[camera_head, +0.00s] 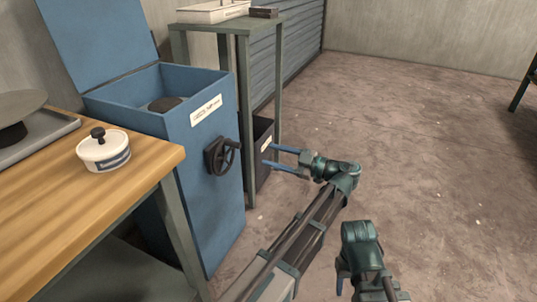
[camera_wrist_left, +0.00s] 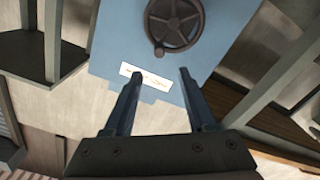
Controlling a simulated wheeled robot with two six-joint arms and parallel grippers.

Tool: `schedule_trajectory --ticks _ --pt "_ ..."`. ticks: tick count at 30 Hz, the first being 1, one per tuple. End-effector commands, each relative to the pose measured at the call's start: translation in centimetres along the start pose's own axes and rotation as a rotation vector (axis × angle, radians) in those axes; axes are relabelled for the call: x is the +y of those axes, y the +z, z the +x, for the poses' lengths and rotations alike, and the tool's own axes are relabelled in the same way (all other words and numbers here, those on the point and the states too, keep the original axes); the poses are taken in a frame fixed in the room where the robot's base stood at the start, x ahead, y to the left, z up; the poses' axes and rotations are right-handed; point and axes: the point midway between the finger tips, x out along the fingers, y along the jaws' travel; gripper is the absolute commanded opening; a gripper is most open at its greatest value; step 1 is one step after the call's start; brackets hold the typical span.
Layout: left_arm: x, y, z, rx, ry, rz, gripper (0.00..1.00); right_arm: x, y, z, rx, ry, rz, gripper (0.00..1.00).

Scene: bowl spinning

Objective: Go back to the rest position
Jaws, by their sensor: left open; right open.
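My left gripper (camera_head: 267,155) is open and empty, its blue fingers pointing left toward the blue cabinet (camera_head: 200,185) in the head view. It is in the air right of the black handwheel (camera_head: 221,156) and apart from it. In the left wrist view both fingers (camera_wrist_left: 160,73) are spread, with the handwheel (camera_wrist_left: 173,22) and a white label (camera_wrist_left: 146,76) beyond them. My right gripper (camera_head: 342,283) is low in the head view, open, with its fingers mostly hidden by its own arm.
The cabinet's blue lid (camera_head: 98,35) stands raised, and a dark round thing (camera_head: 165,103) shows inside. A white lidded bowl (camera_head: 104,150) stands on the wooden table (camera_head: 50,215). A green-grey stand (camera_head: 247,75) is behind the cabinet. The floor (camera_head: 430,150) on the right is clear.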

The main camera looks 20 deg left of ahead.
Motion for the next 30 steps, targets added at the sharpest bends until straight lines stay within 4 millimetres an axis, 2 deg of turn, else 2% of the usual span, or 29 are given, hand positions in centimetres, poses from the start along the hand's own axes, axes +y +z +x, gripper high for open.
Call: schedule_trajectory --ticks 11,14,17,22,26,30 --pt "0.0 0.0 0.0 -0.001 0.000 0.001 0.57 0.0 0.0 0.0 0.000 0.000 0.000 0.50" --pt "-0.8 0.4 0.5 -0.027 -0.016 0.048 0.57 0.0 0.0 0.0 0.000 0.000 0.000 0.50" --pt "-3.0 1.6 1.7 -0.120 -0.058 0.199 0.57 0.0 0.0 0.0 0.000 0.000 0.000 0.50" --pt "-9.3 5.3 3.4 -0.430 -0.109 0.623 0.57 0.0 0.0 0.0 0.000 0.000 0.000 0.50" --pt "-14.0 8.0 3.1 -0.713 -0.054 0.928 0.57 0.0 0.0 0.0 0.000 0.000 0.000 0.50" --pt "-18.4 10.0 1.3 -1.015 0.104 1.192 0.57 0.0 0.0 0.0 0.000 0.000 0.000 0.50"
